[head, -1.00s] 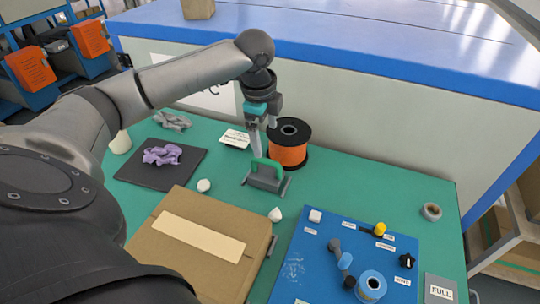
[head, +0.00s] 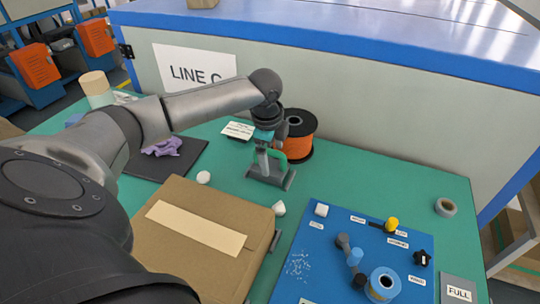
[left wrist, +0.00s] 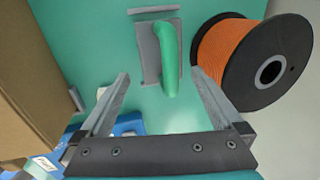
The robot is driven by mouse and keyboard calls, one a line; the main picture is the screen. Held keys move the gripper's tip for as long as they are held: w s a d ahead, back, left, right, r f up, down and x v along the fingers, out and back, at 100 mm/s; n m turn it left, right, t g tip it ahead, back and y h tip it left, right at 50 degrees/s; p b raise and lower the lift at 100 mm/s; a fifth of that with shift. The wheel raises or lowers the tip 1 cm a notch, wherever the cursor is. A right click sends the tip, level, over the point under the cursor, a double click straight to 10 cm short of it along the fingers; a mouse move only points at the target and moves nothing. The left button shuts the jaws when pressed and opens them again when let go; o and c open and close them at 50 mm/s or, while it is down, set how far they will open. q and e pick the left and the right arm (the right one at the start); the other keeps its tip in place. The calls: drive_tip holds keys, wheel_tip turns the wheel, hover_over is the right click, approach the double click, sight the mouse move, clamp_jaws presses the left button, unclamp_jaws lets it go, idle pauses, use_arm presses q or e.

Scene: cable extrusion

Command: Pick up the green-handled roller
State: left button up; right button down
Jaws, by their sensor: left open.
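The roller lies on the green table, with a grey base (head: 270,179) and a green handle (head: 280,156). In the left wrist view its green handle (left wrist: 169,60) and grey plate (left wrist: 148,50) show just beyond the fingertips. My left gripper (head: 264,164) is above the roller, pointing down, and partly hides it in the head view. Its two fingers (left wrist: 160,75) are spread, with the handle lined up between them and nothing clasped. Whether a finger touches the roller cannot be told. My right gripper is not in view.
An orange cable spool (head: 299,138) with black flanges stands close behind the roller, on the right in the wrist view. A cardboard box (head: 185,255) lies in front, and a blue panel (head: 330,245) with knobs to the right.

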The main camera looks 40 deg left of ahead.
sight(272, 167)
use_arm(q)
drive_tip(key=f, duration=0.1)
drive_tip(key=f+b, duration=0.1)
drive_tip(key=a+f, duration=0.1)
drive_tip(key=f, duration=0.1)
drive_tip(key=shift+w+b, duration=0.3)
drive_tip(key=shift+b, duration=0.1)
drive_tip(key=shift+w+f, duration=0.1)
drive_tip(key=shift+f, duration=0.25)
drive_tip(key=c, duration=1.1)
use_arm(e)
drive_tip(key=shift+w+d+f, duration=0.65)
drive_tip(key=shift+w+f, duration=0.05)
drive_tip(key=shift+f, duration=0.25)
